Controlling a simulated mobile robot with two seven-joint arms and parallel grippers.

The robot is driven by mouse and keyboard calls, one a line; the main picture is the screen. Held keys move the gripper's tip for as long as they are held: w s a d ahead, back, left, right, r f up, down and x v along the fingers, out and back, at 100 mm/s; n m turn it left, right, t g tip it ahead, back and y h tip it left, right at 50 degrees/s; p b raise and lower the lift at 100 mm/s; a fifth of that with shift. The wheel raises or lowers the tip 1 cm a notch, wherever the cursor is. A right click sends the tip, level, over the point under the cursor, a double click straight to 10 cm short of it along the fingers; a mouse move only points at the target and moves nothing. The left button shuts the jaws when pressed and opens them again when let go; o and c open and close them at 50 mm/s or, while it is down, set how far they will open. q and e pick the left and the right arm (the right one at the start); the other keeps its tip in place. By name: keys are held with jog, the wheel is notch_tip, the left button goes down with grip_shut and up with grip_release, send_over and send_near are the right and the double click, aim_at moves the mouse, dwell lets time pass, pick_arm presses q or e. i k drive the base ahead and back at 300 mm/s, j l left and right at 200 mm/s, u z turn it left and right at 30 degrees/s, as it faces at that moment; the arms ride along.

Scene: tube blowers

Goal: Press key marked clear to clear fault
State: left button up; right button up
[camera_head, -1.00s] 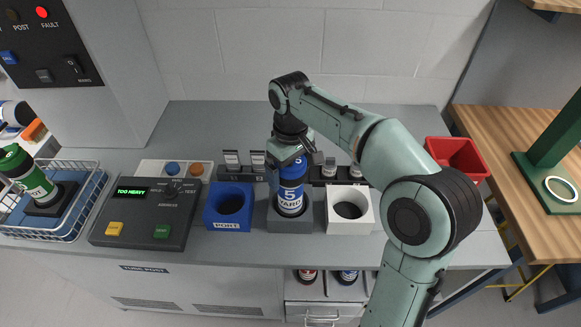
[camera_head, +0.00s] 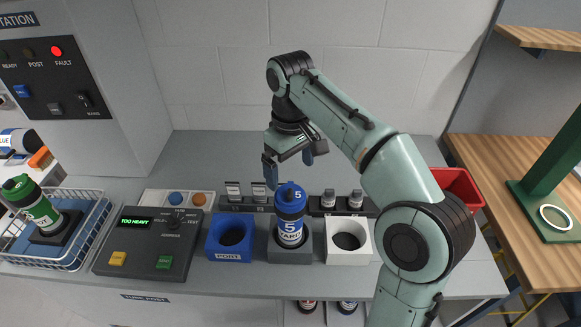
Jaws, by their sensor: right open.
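A dark console (camera_head: 150,245) stands on the counter at left, with a green display reading "TOO HEAVY". It has a yellow key (camera_head: 118,258) and a green key (camera_head: 164,262); their labels are too small to read. The wall panel (camera_head: 60,85) at upper left has a lit red FAULT lamp (camera_head: 57,51), a blue key (camera_head: 22,91) and a grey key (camera_head: 55,109). I cannot tell which key is marked clear. My right gripper (camera_head: 290,167) is open and empty, above a blue carrier (camera_head: 290,215) marked 5 that stands upright in the grey socket. My left gripper is out of view.
A blue socket (camera_head: 215,245) marked PORT and a white socket (camera_head: 363,240) are empty beside the grey socket (camera_head: 275,250). A wire basket (camera_head: 85,250) holds a green carrier (camera_head: 40,208) at left. A red bin (camera_head: 460,190) stands right, partly behind my arm.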

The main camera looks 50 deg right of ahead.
aim_at(117, 258)
jog(key=k, duration=1)
